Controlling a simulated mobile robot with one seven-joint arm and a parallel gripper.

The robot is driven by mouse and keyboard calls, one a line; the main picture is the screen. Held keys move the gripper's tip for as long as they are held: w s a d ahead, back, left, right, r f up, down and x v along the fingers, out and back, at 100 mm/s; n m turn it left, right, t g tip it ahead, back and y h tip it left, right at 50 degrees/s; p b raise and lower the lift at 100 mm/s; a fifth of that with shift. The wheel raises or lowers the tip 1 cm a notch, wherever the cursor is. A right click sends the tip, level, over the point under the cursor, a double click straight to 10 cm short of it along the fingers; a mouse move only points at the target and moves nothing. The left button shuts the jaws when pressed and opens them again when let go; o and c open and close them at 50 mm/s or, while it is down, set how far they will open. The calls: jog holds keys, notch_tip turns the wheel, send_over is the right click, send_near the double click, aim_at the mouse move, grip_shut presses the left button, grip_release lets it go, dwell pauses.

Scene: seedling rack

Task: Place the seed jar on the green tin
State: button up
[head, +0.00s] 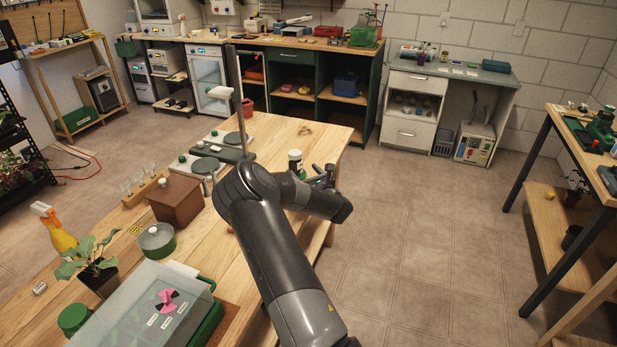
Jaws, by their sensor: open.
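My gripper (322,171) is open just right of the jar, low over the bench edge. My arm partly hides the gripper and the jar's lower part, so I cannot tell whether they touch. A round green tin with a grey top (157,243) sits on the bench left of my arm, beside a brown wooden box.
The brown box (175,201), a tube rack (142,190) and scales with a tall post (239,110) stand behind the tin. A potted seedling (95,268), an orange-and-yellow spray bottle (56,232) and a clear bin (140,308) lie nearer. Bare wood shows right of the tin.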

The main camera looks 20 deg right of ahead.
jog(key=shift+s, duration=0.9)
jog(key=shift+s+d+r, duration=0.15)
jog(key=s+d+r+m+g+h, duration=0.25)
jog(key=r+m+h, duration=0.5)
jog(key=m, duration=0.65)
jog(key=s+a+r+m+g+y, duration=0.25)
jog(key=s+a+r+m, duration=0.25)
jog(key=s+r+m, duration=0.4)
jog(key=s+a+r+m+g+y, duration=0.1)
jog(key=s+a+m, duration=0.3)
jog(key=s, duration=0.7)
jog(key=s+a+r+m+g+y, duration=0.1)
jog(key=s+a+r+m+g, duration=0.2)
jog(key=s+a, duration=0.6)
jog(key=s+a+r+m+g+y, duration=0.1)
jog(key=s+a+m, duration=0.5)
jog(key=s, duration=0.9)
jog(key=shift+a+r+m+g+y, duration=0.35)
jog(key=shift+r+g, duration=0.2)
jog(key=shift+g, duration=0.65)
